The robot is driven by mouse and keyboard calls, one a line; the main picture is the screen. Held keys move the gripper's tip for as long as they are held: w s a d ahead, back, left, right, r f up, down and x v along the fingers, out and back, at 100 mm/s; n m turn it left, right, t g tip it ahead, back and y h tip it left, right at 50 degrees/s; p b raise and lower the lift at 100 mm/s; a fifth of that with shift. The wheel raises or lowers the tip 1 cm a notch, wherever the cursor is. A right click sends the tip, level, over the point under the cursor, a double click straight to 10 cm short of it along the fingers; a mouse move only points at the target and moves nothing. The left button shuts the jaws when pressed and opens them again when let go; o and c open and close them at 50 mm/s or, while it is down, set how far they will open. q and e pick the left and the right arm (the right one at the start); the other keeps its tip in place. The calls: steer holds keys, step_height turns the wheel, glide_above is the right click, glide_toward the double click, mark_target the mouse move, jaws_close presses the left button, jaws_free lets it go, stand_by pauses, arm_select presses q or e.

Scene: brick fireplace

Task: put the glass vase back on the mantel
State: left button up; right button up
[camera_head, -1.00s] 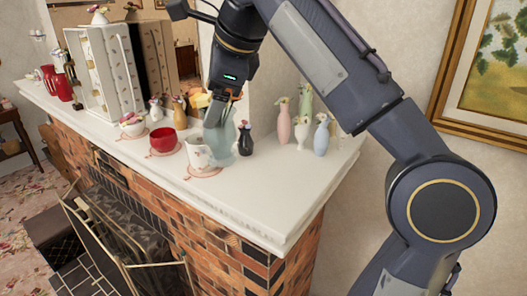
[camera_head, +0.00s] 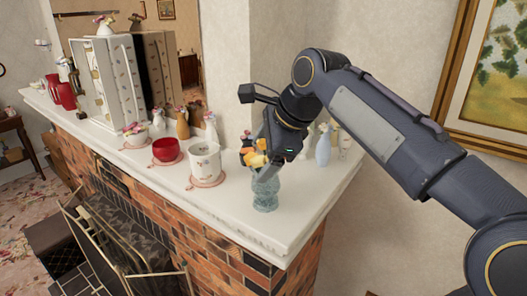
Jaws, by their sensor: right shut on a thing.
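The pale blue-green glass vase (camera_head: 265,193), with orange and yellow flowers, is upright toward the right end of the white mantel (camera_head: 231,215). Its base appears at the mantel surface, but I cannot tell whether it touches. My right gripper (camera_head: 271,172) comes down from the upper right and is shut on the vase near its rim. The fingers are partly hidden by the flowers and the dark wrist. My left gripper is not in view.
A white mug (camera_head: 205,162) and a red bowl (camera_head: 166,150) stand on coasters left of the vase. A blue vase (camera_head: 323,150) and other small vases stand behind my wrist. The mantel's front right corner is clear. A brick fireplace (camera_head: 200,240) drops away below.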

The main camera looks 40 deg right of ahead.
steer(key=o, duration=0.9)
steer(key=shift+f, duration=0.15)
steer(key=shift+c, duration=0.2)
steer(key=o, duration=0.5)
steer(key=shift+c, duration=0.2)
steer(key=v, duration=1.2)
